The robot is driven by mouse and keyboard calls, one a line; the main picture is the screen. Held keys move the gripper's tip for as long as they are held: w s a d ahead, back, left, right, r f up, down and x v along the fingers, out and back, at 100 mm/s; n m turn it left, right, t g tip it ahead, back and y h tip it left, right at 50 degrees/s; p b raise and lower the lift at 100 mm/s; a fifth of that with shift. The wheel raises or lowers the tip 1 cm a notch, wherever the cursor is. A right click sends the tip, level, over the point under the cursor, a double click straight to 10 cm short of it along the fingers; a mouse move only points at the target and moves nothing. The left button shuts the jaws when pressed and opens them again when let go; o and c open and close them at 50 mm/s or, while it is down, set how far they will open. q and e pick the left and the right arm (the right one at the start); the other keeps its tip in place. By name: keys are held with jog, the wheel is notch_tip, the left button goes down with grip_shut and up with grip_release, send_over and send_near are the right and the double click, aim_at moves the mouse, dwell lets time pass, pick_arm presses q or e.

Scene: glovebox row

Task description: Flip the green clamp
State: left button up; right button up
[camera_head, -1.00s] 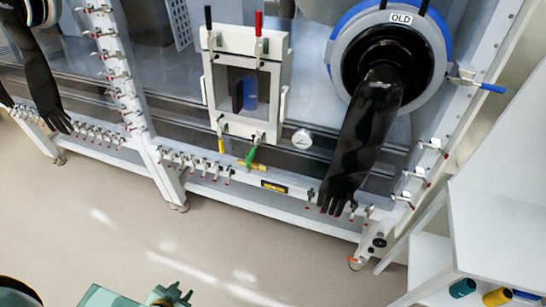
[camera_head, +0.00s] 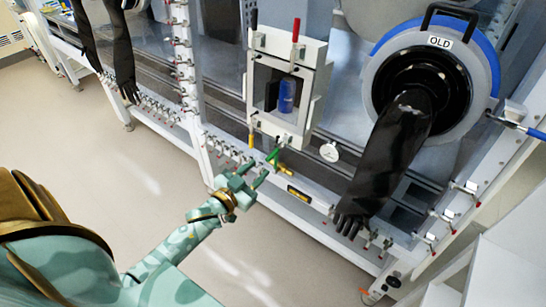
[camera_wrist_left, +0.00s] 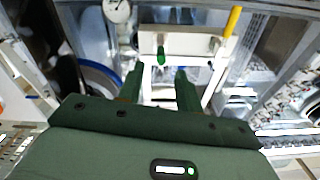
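The green clamp (camera_head: 273,156) is a small green-handled lever at the lower edge of a white-framed hatch (camera_head: 314,88) on the glovebox front. My left gripper (camera_head: 257,176) is just below and left of it in the head view. In the left wrist view the gripper (camera_wrist_left: 160,84) has its two dark green fingers apart with nothing between them. The green handle (camera_wrist_left: 161,55) shows beyond the fingertips, lined up with the gap. I see no contact. My right gripper is in neither view.
A black glove (camera_head: 386,160) hangs from the port marked OLD at right. Floor below is open.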

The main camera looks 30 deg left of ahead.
aim_at(271, 154)
pick_arm(q)
jog(key=w+b, duration=0.1)
jog(key=w, duration=0.7)
jog(key=shift+d, duration=0.15)
jog(key=shift+s, duration=0.1)
jog(key=shift+f, duration=0.1)
grip_shut()
